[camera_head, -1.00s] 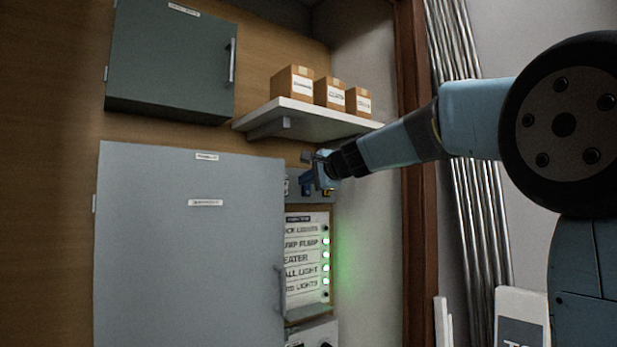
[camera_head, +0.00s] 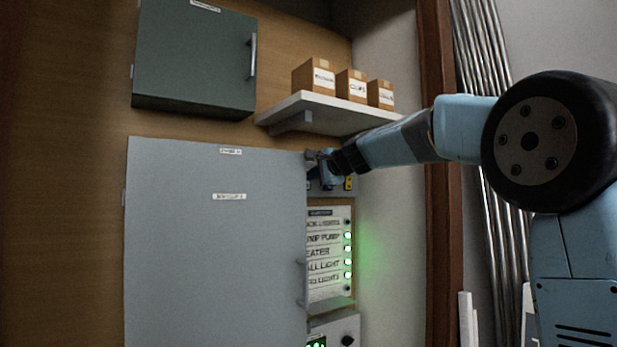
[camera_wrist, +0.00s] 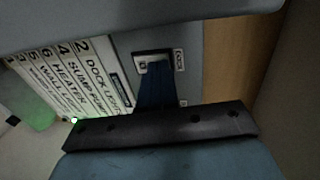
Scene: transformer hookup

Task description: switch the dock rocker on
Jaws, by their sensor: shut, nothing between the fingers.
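A legend board (camera_head: 325,250) hangs right of the large grey door. Its top row, partly cut off, appears to read dock lights, and the lamp beside it is dark; several lamps below glow green. A grey strip (camera_head: 339,189) sits above the board. My gripper (camera_head: 318,167) is shut and empty in front of this strip and hides part of it. In the wrist view, the blue fingers (camera_wrist: 155,75) reach a small pale switch plate (camera_wrist: 143,64) with a label beside it. The rocker is mostly hidden; I cannot tell its position or whether the fingers touch it.
The large grey door (camera_head: 215,260) lies close left of my gripper. A white shelf (camera_head: 330,115) with boxes (camera_head: 313,77) is just above my arm. A dark cabinet (camera_head: 195,55) hangs upper left. Metal pipes (camera_head: 480,60) stand at right. A knob panel (camera_head: 335,330) is below.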

